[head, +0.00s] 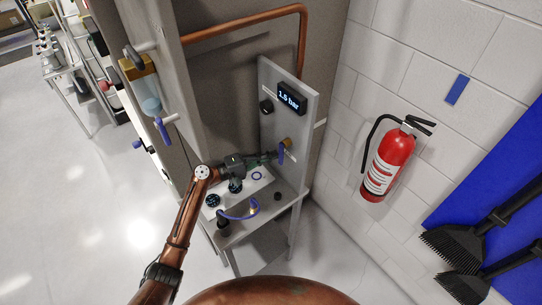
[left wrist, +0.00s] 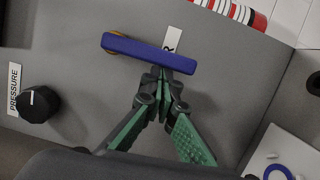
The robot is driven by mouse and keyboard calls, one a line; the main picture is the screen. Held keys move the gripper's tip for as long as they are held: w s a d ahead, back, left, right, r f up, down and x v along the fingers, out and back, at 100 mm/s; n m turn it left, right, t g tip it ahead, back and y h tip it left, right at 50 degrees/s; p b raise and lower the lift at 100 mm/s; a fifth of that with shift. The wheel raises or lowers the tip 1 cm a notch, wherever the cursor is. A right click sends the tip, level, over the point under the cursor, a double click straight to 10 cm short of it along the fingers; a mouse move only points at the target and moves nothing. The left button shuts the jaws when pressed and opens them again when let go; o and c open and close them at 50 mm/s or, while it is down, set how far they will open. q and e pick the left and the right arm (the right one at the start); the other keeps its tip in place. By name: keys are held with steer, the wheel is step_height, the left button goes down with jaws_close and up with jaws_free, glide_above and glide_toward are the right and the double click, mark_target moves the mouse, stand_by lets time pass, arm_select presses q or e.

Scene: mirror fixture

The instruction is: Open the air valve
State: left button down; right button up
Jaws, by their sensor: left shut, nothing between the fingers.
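The air valve has a blue lever (head: 281,153) on a brass body (head: 286,142), on the grey upright panel (head: 307,110). In the left wrist view the blue lever (left wrist: 150,53) lies across the picture, with the brass pivot (left wrist: 116,36) under its left end. A white label beside it is partly covered; an "R" shows. My left gripper (head: 274,156) is shut and empty. In the left wrist view its fingertips (left wrist: 163,78) are right at the lever's lower edge, toward its free end; I cannot tell whether they touch. My right gripper is in neither view.
A display (head: 291,99) reads 1.5 bar, above a black pressure knob (left wrist: 40,104). A small bench (head: 262,215) with a blue hose (head: 238,214) and fittings lies below. Another post with a blue lever (head: 163,132) stands left. A fire extinguisher (head: 388,163) hangs on the right wall.

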arm_select(q)
steer(key=v, duration=1.2)
stand_by(0.3)
